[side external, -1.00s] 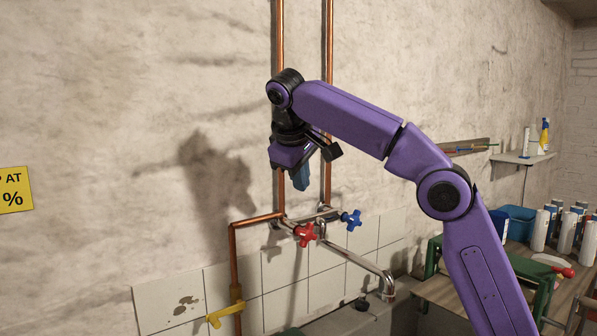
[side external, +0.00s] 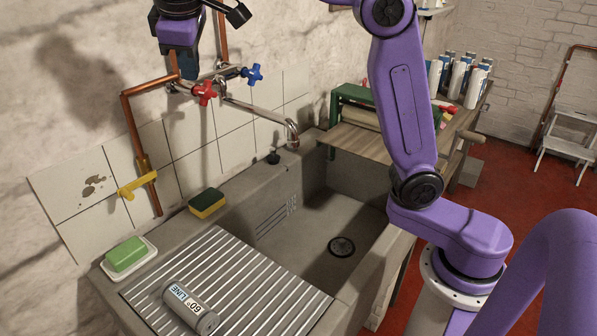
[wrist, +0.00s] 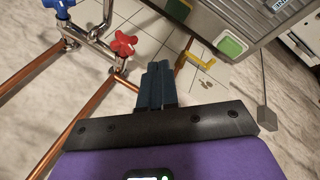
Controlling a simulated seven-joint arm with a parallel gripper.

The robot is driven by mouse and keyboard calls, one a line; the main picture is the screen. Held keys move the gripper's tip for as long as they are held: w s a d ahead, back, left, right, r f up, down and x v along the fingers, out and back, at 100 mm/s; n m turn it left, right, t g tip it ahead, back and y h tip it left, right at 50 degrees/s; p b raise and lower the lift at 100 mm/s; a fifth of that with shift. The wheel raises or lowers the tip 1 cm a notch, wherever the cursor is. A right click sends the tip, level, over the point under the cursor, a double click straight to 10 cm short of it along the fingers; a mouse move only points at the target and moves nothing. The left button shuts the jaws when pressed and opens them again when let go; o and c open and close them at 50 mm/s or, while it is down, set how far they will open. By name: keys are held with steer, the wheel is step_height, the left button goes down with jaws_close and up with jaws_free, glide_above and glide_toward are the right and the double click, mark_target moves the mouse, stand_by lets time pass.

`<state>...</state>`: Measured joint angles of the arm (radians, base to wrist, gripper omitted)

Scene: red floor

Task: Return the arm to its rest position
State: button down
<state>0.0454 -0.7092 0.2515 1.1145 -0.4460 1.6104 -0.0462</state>
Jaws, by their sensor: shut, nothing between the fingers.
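My gripper (side external: 189,68) is at the upper left of the side external view, pointing down in front of the wall, just above the red tap handle in the picture. In the wrist view its two dark blue fingers (wrist: 157,86) lie together, shut and empty. My purple arm is raised and bent, and its elbow is partly cut off by the top edge. The red tap handle (side external: 205,92) and blue tap handle (side external: 252,75) show near the gripper. The red handle also shows in the wrist view (wrist: 123,44), left of the fingers. No contact is visible.
Copper pipes (side external: 138,140) and a yellow lever (side external: 138,185) run along the wall. Below are the sink (side external: 335,205), sponge (side external: 207,203), green soap (side external: 126,254) and a can (side external: 190,306) on the ribbed drainboard (side external: 262,300).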

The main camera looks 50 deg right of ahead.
steer(key=s+d+f+n+g+y, duration=0.1)
steer(key=s+d+f, duration=0.2)
steer(key=s+f, duration=0.4)
steer(key=s+d+f+n+g+y, duration=0.1)
steer(key=s+d+f, duration=0.3)
steer(key=s+f, duration=0.4)
steer(key=s+d+f+n+g+y, duration=0.1)
steer(key=s+f, duration=0.7)
steer(key=s, duration=0.9)
steer(key=d+n+g, duration=0.1)
steer(key=d+n, duration=0.1)
steer(key=d, duration=0.1)
steer(key=shift+s, duration=0.3)
steer(key=shift+r, duration=0.1)
